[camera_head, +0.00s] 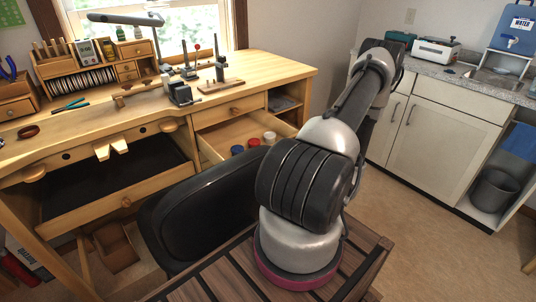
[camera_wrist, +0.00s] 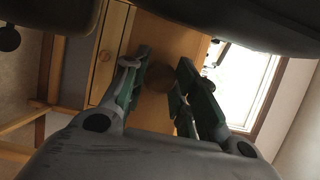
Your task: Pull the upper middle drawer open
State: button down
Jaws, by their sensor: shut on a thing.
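In the head view a wooden workbench (camera_head: 270,70) has a drawer (camera_head: 215,137) in its middle, standing well open with blue, white and red jars in it. Its front is hidden behind my arm and a black chair back. A shut drawer (camera_head: 222,112) with a round knob lies just above it. In the wrist view my gripper (camera_wrist: 163,84) has its two fingers on either side of a round brown knob (camera_wrist: 158,78), on a brown wooden front (camera_wrist: 172,42). My gripper is hidden in the head view, so which drawer this knob belongs to is not fully clear.
A black chair (camera_head: 190,215) stands close in front of the bench, left of my arm. A lower left drawer (camera_head: 120,203) with a dark inside is open. White cabinets (camera_head: 445,130) and a grey bin (camera_head: 493,190) are at the right. Floor is clear before the cabinets.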

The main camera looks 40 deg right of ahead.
jog(key=shift+s, duration=0.9)
jog(key=c, duration=1.1)
grip_release()
jog(key=v, duration=1.2)
